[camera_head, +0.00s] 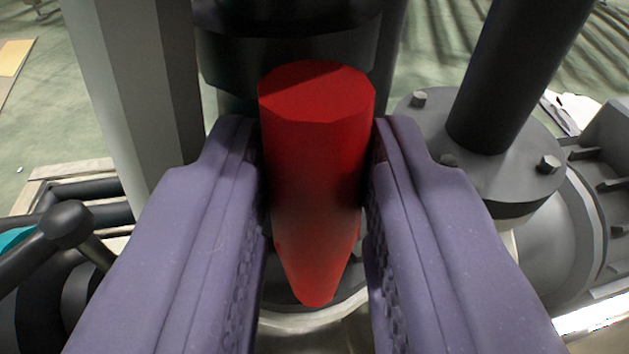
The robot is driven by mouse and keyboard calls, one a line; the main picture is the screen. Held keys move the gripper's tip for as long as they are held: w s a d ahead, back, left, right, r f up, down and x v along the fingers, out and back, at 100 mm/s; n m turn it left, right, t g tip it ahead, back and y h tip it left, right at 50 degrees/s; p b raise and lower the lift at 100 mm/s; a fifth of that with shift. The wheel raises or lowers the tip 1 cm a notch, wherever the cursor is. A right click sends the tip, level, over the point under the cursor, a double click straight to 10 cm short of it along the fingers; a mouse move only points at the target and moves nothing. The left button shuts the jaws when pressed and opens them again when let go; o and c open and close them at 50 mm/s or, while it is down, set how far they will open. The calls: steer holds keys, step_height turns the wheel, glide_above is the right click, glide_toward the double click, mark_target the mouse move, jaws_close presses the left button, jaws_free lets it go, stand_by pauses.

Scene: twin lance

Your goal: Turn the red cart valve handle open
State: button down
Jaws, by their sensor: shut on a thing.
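The red cart valve handle (316,150) is in the middle of the head camera view. Its flat faceted end is toward the top and it narrows to a rounded tip at the bottom. My gripper (317,165) has its two purple fingers on the left and right sides of the handle, shut on it. The inner pads are ridged. The fingers hide the handle's sides. A dark cylindrical valve body (290,45) stands just behind the handle.
A grey post (140,80) rises at the left. A black pipe (520,70) stands on a bolted grey flange (480,185) close at the right. Dark rods with a ball joint (68,223) are at the lower left. Green floor (50,110) shows behind.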

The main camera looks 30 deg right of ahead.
steer(key=shift+w+a, duration=0.1)
steer(key=c, duration=0.9)
jaws_free()
steer(key=shift+o, duration=0.2)
steer(key=p+v, duration=0.3)
steer(key=v, duration=0.5)
